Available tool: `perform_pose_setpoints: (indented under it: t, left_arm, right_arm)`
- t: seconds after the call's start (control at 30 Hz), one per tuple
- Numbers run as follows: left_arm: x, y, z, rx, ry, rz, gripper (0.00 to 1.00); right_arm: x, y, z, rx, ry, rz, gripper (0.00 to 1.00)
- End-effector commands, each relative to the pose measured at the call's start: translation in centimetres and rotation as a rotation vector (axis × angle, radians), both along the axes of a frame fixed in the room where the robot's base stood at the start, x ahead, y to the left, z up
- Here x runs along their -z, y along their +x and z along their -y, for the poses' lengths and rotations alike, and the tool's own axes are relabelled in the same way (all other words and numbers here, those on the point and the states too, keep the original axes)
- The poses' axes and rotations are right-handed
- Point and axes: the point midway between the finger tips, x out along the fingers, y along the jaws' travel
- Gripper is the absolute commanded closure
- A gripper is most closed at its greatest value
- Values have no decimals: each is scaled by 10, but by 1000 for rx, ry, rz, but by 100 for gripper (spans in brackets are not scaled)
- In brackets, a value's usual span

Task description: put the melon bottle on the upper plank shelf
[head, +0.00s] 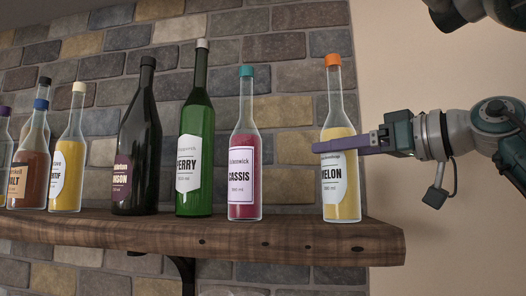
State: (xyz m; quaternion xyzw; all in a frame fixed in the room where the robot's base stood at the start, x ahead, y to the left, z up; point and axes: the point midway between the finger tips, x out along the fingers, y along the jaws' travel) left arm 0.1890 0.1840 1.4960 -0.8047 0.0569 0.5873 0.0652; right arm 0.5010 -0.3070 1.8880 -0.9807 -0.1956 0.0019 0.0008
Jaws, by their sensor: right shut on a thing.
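The melon bottle (341,200) is clear with yellow liquid, an orange cap and a white label reading "MELON". It is upright at the right end of the plank shelf (300,240), and its base appears to rest on the board. My right gripper (318,147) reaches in from the right and is shut on the bottle at its upper body. One purple finger crosses in front of the glass just above the label; the other finger is hidden. My left gripper is not in view.
A pink cassis bottle (243,200) stands left of the melon bottle with a gap between. A green perry bottle (193,195), a dark damson bottle (136,180) and several others continue leftward. The shelf's right end beside the melon bottle is bare. A brick wall (290,80) is behind.

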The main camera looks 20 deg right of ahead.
Motion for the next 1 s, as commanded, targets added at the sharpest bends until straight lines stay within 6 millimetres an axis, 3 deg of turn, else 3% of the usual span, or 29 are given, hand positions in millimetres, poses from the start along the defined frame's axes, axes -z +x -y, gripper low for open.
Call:
perform_pose_setpoints:
  t: [0.3,0.33,0.53,0.83,1.0]
  left_arm:
    - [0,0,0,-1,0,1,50]
    - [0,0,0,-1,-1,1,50]
    - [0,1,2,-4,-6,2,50]
    - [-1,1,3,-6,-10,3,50]
    - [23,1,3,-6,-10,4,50]
  right_arm:
    - [0,0,0,1,1,6,100]
    - [2,0,0,0,0,0,24]
    - [2,0,0,0,0,0,2]
    - [-2,0,0,0,-1,1,0]
    - [6,-17,9,3,-4,4,0]
